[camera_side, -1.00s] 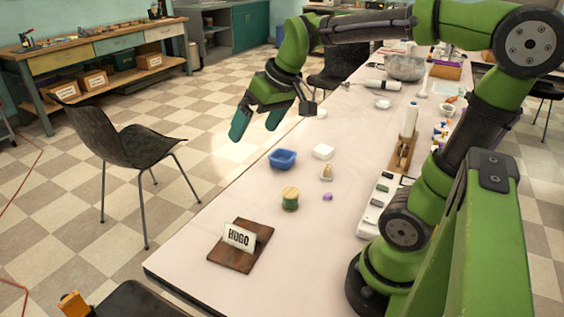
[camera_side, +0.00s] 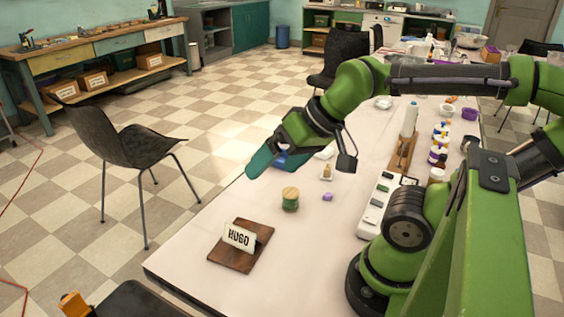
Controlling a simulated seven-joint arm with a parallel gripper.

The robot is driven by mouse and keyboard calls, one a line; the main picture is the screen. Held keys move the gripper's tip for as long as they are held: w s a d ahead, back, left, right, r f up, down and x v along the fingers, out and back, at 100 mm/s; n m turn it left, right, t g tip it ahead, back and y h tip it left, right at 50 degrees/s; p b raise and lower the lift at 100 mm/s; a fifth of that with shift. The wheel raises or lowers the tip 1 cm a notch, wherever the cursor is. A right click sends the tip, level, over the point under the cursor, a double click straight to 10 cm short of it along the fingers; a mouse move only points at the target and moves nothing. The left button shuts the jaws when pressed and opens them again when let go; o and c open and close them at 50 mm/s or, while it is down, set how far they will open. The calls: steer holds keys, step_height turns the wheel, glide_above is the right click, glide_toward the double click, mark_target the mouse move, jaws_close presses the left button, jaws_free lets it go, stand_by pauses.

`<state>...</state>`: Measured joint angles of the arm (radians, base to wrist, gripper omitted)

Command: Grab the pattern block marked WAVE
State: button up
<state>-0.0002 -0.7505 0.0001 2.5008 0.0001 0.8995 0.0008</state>
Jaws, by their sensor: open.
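I cannot read the word WAVE on anything in the side view, so I cannot tell which thing is the marked block. Small things on the table include a tan and grey piece (camera_side: 327,173), a purple piece (camera_side: 328,197) and a green cylinder with a wooden top (camera_side: 290,200).
A HUGO sign (camera_side: 239,237) stands on a wooden base (camera_side: 236,261) at the table's near end. A white strip (camera_side: 377,203) lies beside my base. A white bottle (camera_side: 409,119) stands in a wooden rack (camera_side: 402,152). Bare tabletop (camera_side: 310,245) lies right of the sign.

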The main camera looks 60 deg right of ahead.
steer(key=c, duration=0.4)
